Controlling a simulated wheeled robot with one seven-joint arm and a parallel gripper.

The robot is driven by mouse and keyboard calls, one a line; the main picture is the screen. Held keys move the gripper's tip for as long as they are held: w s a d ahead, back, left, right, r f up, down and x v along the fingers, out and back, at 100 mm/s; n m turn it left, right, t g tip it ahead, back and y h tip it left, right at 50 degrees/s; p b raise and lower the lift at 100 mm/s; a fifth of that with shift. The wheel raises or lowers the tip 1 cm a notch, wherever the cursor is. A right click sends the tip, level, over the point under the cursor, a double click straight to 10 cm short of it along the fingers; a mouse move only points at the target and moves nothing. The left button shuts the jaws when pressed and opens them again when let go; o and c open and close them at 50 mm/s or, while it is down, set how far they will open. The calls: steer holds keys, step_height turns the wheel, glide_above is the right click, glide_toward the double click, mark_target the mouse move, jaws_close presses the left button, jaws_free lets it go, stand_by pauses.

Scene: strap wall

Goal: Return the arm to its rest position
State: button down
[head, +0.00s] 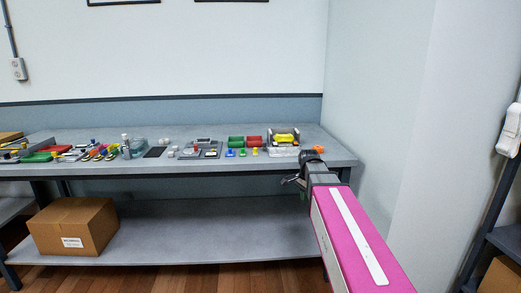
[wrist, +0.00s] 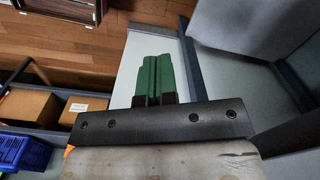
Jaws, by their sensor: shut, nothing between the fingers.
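My gripper (wrist: 155,80) shows in the wrist view with its two green fingers side by side, closed together with nothing between them. In the head view my arm, with a pink link, reaches from the lower right toward the right end of the workbench (head: 345,157). The gripper (head: 302,190) there is small and dark, in front of the bench's front edge and slightly below its top. It appears apart from the objects on the bench.
A cardboard box (head: 74,228) sits on the lower shelf, whose right part is clear. A wall (head: 375,100) closes the right side. Blue crates (wrist: 22,152) show in the wrist view.

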steer(key=s+f+n, duration=1.2)
steer(key=s+f, duration=0.3)
steer(key=f, duration=0.3)
steer(key=shift+n, duration=0.3)
steer(key=shift+w, duration=0.15)
